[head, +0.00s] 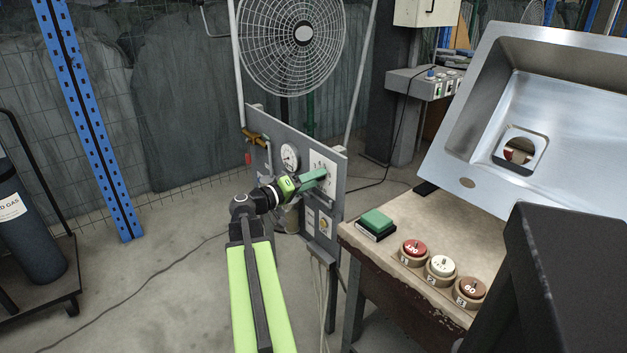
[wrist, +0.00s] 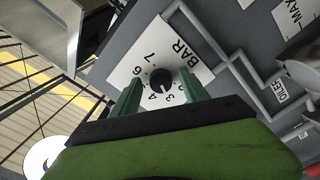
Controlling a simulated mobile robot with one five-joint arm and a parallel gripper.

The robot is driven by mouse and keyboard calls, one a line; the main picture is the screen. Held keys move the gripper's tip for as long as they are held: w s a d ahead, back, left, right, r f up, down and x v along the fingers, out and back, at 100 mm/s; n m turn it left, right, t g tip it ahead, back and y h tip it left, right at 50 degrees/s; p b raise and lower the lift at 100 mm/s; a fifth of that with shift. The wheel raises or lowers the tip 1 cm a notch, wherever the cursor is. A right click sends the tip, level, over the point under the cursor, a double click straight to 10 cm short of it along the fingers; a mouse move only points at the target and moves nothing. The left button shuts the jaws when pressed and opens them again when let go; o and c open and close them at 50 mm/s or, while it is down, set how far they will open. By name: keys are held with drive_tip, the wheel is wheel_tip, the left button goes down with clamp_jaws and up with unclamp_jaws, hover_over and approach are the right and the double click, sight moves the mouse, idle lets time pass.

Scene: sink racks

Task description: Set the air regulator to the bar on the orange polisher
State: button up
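The air regulator is a round black knob (wrist: 161,80) on a white plate (wrist: 185,50) marked BAR, with numbers around it including 7, 6, 4 and 3. A pale mark on the knob points downward in the wrist view, roughly toward 3 and 4; its exact setting is unclear. My gripper (wrist: 160,88) is open, with one green finger on each side of the knob; I cannot tell whether they touch it. In the head view my gripper (head: 316,180) is at the white plate (head: 327,165) on the grey panel, hiding the knob. I see no orange polisher clearly.
A round gauge (head: 290,157) sits left of the plate on the grey panel (head: 262,127). A bench to the right bears a green block (head: 376,221), red (head: 413,250), white and brown discs, and a tilted steel sink (head: 580,65).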

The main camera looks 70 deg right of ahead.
drive_tip(key=v, duration=1.7)
drive_tip(key=shift+a, duration=0.25)
drive_tip(key=shift+w, duration=0.1)
